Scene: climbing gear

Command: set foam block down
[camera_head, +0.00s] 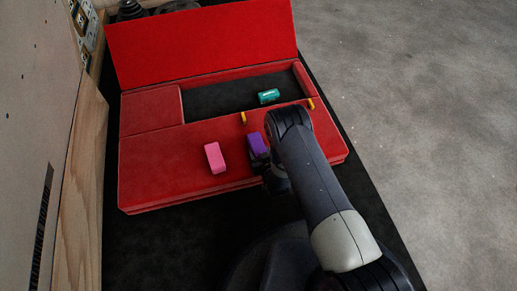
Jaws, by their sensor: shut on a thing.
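A purple foam block (257,143) shows at the end of my arm, over the front part of the red case. My gripper (261,158) is mostly hidden behind the arm's dark links and is shut on the purple block. I cannot tell whether the block touches the red surface. A pink block (215,158) lies on the red front panel, to the left of my gripper and apart from it.
The red case (150,171) has its lid (200,42) raised at the back. Its dark recess (220,98) holds a green object (268,96). A wooden wall edge (80,190) bounds the left; grey floor (430,120) lies right.

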